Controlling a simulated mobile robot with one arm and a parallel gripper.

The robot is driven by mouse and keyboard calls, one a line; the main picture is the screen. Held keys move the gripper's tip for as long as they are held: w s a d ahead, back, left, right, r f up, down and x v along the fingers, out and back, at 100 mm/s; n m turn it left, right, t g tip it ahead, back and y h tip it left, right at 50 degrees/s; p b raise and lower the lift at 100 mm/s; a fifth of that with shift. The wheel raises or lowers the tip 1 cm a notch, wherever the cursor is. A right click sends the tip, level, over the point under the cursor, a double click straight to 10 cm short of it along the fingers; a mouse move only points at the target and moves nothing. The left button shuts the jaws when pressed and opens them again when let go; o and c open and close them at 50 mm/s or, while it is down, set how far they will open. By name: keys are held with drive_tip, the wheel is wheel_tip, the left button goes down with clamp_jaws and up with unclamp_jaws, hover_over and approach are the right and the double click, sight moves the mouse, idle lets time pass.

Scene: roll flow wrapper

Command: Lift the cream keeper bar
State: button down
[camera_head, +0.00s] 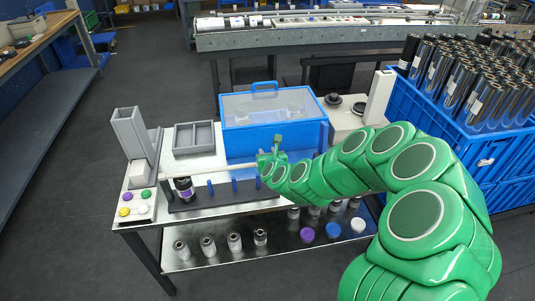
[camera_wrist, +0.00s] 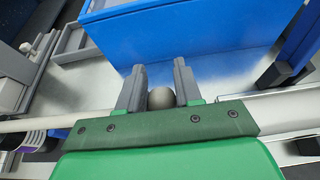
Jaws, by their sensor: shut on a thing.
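The cream keeper bar (camera_head: 212,172) runs across the front of the bench, above the dark rail, from the left post towards my gripper. It also shows as a pale rod at the left of the wrist view (camera_wrist: 30,125). My gripper (camera_head: 268,160) is at the bar's right part, in front of the blue box. In the wrist view my gripper (camera_wrist: 160,88) has its two grey fingers on either side of a rounded grey-beige knob (camera_wrist: 161,98), shut on it. My gripper's palm hides the middle of the bar. I cannot tell whether the bar is raised off its rests.
A blue box with a clear lid (camera_head: 270,105) stands right behind my gripper. A dark rail with blue pegs (camera_head: 222,193) lies below the bar, with a dark roll (camera_head: 184,189) at its left end. A grey tray (camera_head: 194,138) and coloured buttons (camera_head: 137,203) are at left.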

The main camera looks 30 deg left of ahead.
drive_tip(key=shift+r, duration=0.15)
drive_tip(key=s+a+r+n+t+h, duration=0.1)
drive_tip(key=s+a+r+n, duration=0.15)
drive_tip(key=r, duration=0.75)
drive_tip(key=s+a+r+n+t+h, duration=0.1)
drive_tip(key=s+a+r+n+t, duration=0.2)
drive_tip(key=r, duration=0.7)
drive_tip(key=s+a+r+n+t+h, duration=0.1)
drive_tip(key=s+a+r+n, duration=0.4)
drive_tip(key=s+a+r, duration=0.7)
drive_tip(key=shift+s+a+r+t, duration=0.35)
drive_tip(key=shift+s+a+t, duration=0.05)
drive_tip(key=shift+s+a, duration=1.15)
